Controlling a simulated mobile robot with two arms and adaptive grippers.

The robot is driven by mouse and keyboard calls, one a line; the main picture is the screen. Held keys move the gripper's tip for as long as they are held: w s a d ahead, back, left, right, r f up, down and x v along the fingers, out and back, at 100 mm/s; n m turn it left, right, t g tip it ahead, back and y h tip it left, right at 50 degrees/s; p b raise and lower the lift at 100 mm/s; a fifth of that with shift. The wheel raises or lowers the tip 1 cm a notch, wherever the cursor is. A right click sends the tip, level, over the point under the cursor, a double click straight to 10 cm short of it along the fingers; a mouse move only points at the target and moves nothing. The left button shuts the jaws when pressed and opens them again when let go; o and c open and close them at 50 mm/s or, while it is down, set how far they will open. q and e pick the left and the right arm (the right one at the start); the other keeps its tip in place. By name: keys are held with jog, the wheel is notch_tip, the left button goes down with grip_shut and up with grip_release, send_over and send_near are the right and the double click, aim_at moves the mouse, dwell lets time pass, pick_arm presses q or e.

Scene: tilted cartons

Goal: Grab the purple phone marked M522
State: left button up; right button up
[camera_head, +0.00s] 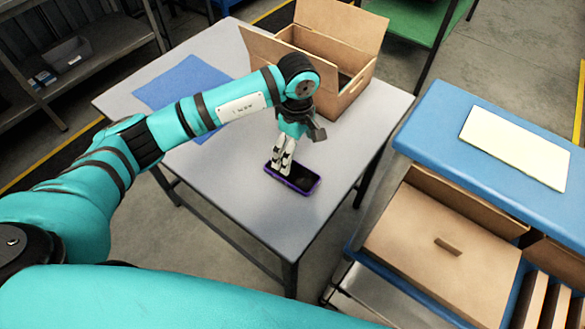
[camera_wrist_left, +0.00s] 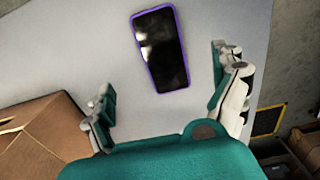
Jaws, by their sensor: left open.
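The purple phone (camera_head: 300,181) lies flat on the grey table, its dark screen facing up, near the table's front edge. In the left wrist view the phone (camera_wrist_left: 160,50) shows a purple rim and a black, reflective screen; no M522 marking can be read. My left gripper (camera_head: 281,168) points down over the phone's left end in the head view. In the wrist view the left gripper (camera_wrist_left: 165,85) is open, its fingers apart on either side of the phone's line, with nothing between them. My right gripper is not in view.
An open cardboard carton (camera_head: 350,92) stands at the table's back right. A blue mat (camera_head: 175,88) lies at the back left of the grey table (camera_head: 225,185). A blue-topped cart (camera_head: 430,135) with cardboard boxes stands at the right. Bare table surrounds the phone.

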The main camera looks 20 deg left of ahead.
aim_at(293, 172)
pick_arm(q)
notch_tip(293, 172, down, 3)
jog(key=shift+d+f, duration=0.1)
jog(key=shift+f, duration=0.1)
jog(key=shift+f+p, duration=0.2)
jog(key=shift+p, duration=0.15)
jog(key=shift+f+p, duration=0.3)
jog(key=f, duration=0.1)
jog(key=f+p, duration=0.1)
jog(key=f, duration=0.1)
jog(key=shift+s+a+f, duration=0.15)
jog(key=shift+a+f, duration=0.15)
jog(key=shift+a, duration=0.1)
jog(key=shift+f, duration=0.45)
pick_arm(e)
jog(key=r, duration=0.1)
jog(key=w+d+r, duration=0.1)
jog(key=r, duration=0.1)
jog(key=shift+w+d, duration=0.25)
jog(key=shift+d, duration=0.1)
pick_arm(q)
jog(key=shift+c, duration=0.2)
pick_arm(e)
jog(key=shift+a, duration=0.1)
pick_arm(q)
jog(key=c, duration=1.4)
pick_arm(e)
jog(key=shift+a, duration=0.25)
